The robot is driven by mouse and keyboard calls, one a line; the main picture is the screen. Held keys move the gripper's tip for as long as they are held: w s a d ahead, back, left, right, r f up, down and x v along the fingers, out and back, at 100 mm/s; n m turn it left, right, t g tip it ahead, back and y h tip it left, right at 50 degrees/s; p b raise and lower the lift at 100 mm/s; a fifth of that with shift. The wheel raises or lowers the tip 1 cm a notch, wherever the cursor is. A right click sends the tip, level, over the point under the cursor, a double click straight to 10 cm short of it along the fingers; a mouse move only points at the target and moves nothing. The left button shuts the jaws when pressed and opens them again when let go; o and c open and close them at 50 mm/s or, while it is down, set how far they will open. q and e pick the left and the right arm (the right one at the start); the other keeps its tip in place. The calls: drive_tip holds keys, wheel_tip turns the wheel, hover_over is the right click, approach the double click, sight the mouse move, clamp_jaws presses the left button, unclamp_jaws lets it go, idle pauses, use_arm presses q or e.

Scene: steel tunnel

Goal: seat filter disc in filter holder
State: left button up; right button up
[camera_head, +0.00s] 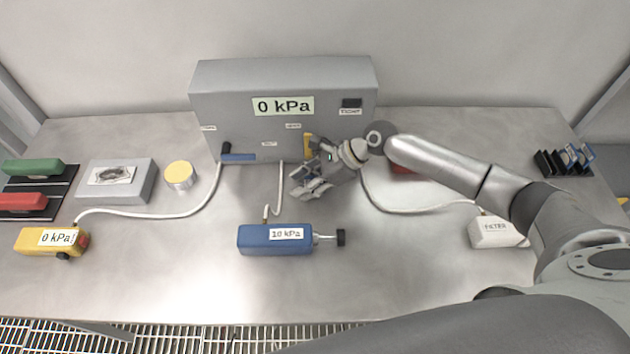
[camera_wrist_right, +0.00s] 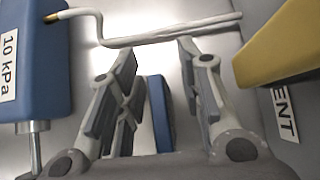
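The white box labelled FILTER (camera_head: 493,232) sits at the right of the bench, with a hose attached and my right arm passing close by. I cannot pick out a filter disc with certainty; a round pale tub with a yellow top (camera_head: 179,175) stands at the left. My right gripper (camera_head: 308,188) is over the bench in front of the grey box. In the right wrist view its fingers (camera_wrist_right: 158,55) are apart, with nothing between the tips. A blue bar (camera_wrist_right: 160,112) shows below, between the fingers. My left gripper is out of view.
The grey 0 kPa box (camera_head: 235,110) stands behind, with a yellow lever (camera_head: 308,143) and a blue lever (camera_head: 238,157). A blue 10 kPa block (camera_head: 258,240) lies in front. A dark rack (camera_head: 550,163) is far right. The yellow gauge (camera_head: 40,241) is left.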

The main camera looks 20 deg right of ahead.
clamp_jaws()
idle(0.5)
drive_tip(key=shift+r, duration=0.65)
drive_tip(key=s+d+r+b, duration=0.2)
drive_tip(key=s+r, duration=1)
drive_tip(key=s, duration=0.2)
drive_tip(key=w+d+r+m+t+h, duration=0.1)
drive_tip(key=w+d+r+m+t, duration=0.2)
drive_tip(key=d+r, duration=0.1)
drive_tip(key=shift+w+r+m, duration=0.3)
drive_tip(key=shift+r+m, duration=0.05)
drive_tip(key=shift+m, duration=0.05)
